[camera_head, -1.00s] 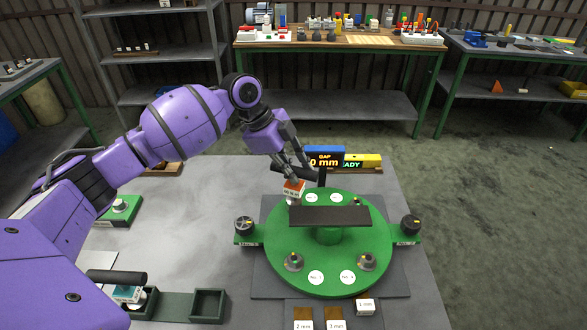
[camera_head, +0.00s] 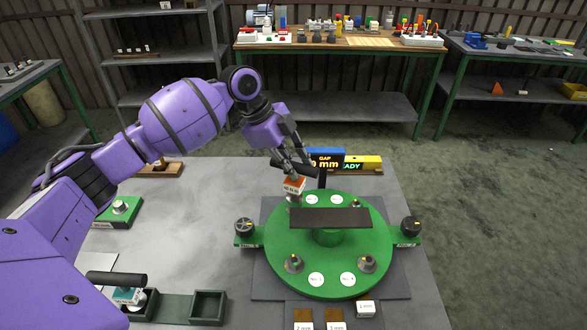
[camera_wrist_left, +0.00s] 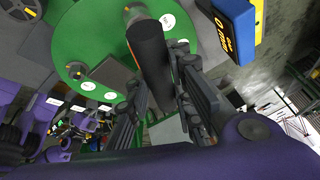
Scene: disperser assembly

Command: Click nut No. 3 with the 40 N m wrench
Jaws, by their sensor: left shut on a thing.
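My left gripper (camera_head: 292,163) is shut on the black handle (camera_head: 297,171) of a wrench with an orange label (camera_head: 293,185); its print is too small to read surely. The wrench hangs upright over the far left part of the green round plate (camera_head: 280,232). Its grey lower end (camera_head: 292,201) is at the nut position there and hides that nut; I cannot tell whether they touch. The handle also lies between the fingers in the left wrist view (camera_wrist_left: 151,62). Other nuts show at near left (camera_head: 293,264), near right (camera_head: 367,264) and far right (camera_head: 356,204). My right gripper is out of view.
A dark bar (camera_head: 330,217) spans the plate's middle. A blue gap display (camera_head: 325,158) and yellow block (camera_head: 364,164) stand behind. A teal-labelled wrench (camera_head: 128,295) rests in a tray at lower left, beside an empty compartment (camera_head: 208,306). Spacer blocks lie in front.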

